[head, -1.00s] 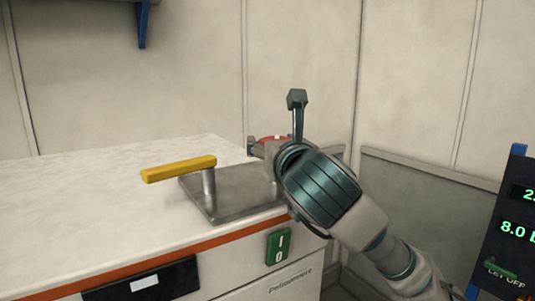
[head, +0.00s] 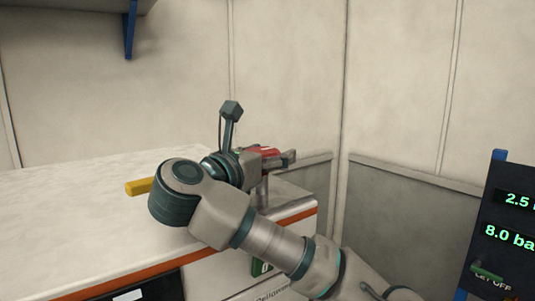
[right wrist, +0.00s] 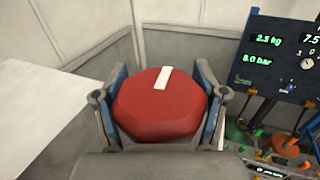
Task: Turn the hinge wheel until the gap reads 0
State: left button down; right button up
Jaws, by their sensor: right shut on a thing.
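The red hinge wheel (right wrist: 160,110) fills the space between the fingers of my right gripper (right wrist: 160,105) in the right wrist view. It has a white mark on its top. The fingers sit on both sides of it, shut on it. In the head view the wheel (head: 266,151) shows only as a red patch behind my right gripper (head: 280,158), at the right end of the counter. My right arm hides much of the metal plate and post below. No gap reading can be made out. My left gripper is not in view.
A yellow handle (head: 138,187) sticks out left of my right arm above the white counter (head: 70,205). A display panel (head: 508,230) stands at the right, reading 2.5 and 8.0 bar. In the right wrist view, coloured knobs crowd the lower right. The counter's left side is clear.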

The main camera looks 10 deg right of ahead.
jog(key=shift+s+f+m+g+h, duration=0.1)
jog(key=shift+m+g+h, duration=0.3)
jog(key=shift+g, duration=0.1)
jog(key=shift+m+g+h, duration=0.3)
jog(key=shift+g, duration=0.1)
jog(key=o, duration=1)
jog(key=shift+o, duration=0.2)
jog(key=shift+a, duration=0.2)
